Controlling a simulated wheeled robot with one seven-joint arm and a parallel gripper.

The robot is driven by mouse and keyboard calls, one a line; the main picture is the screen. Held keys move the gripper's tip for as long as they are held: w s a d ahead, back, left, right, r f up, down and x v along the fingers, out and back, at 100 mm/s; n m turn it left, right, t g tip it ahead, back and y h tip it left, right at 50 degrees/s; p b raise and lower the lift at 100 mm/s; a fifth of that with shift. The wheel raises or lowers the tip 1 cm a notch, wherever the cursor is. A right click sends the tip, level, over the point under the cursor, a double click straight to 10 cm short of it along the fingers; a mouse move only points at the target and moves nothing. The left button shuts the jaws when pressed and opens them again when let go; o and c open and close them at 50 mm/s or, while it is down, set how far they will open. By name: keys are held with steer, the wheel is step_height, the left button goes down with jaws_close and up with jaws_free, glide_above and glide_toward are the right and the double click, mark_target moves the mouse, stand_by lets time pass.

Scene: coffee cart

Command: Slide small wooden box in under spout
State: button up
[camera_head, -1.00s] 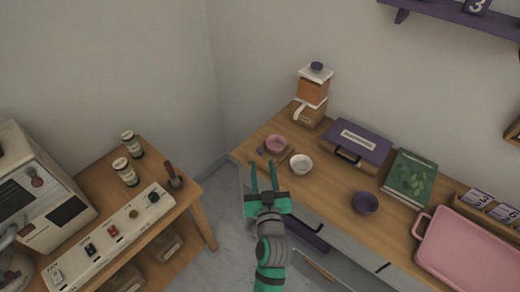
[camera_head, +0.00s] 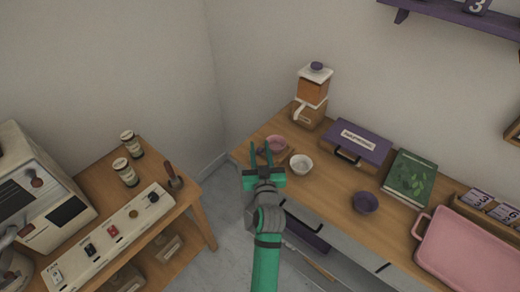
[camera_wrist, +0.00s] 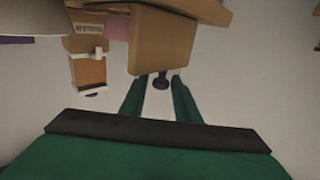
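In the wrist view the box (camera_wrist: 162,42) shows a plain front with a purple knob (camera_wrist: 160,82). My gripper (camera_head: 262,147) is at the box's knob side, fingers apart. In the wrist view the knob appears between my open fingertips (camera_wrist: 160,78); I cannot tell if they touch it. The grinder (camera_head: 312,92), with orange body and white spout (camera_head: 298,111), stands behind the box near the wall.
A white bowl (camera_head: 301,164) stands close right of the box. Farther right are a purple case (camera_head: 358,143), a purple bowl (camera_head: 365,202), a green book (camera_head: 411,178) and a pink tray (camera_head: 465,255). A second table with a coffee machine (camera_head: 38,195) is at left.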

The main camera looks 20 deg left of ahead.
jaws_close()
steer(key=shift+w+d, duration=0.25)
steer(key=shift+w, duration=0.4)
steer(key=shift+w+d, duration=0.2)
steer(key=shift+w, duration=0.45)
steer(key=shift+w+d, duration=0.25)
steer(key=shift+w, duration=0.4)
steer(key=shift+o, duration=1.6)
jaws_free()
steer(key=shift+s, duration=0.1)
steer(key=v, duration=1)
steer(key=shift+s+d, duration=0.2)
steer(key=shift+s, duration=0.05)
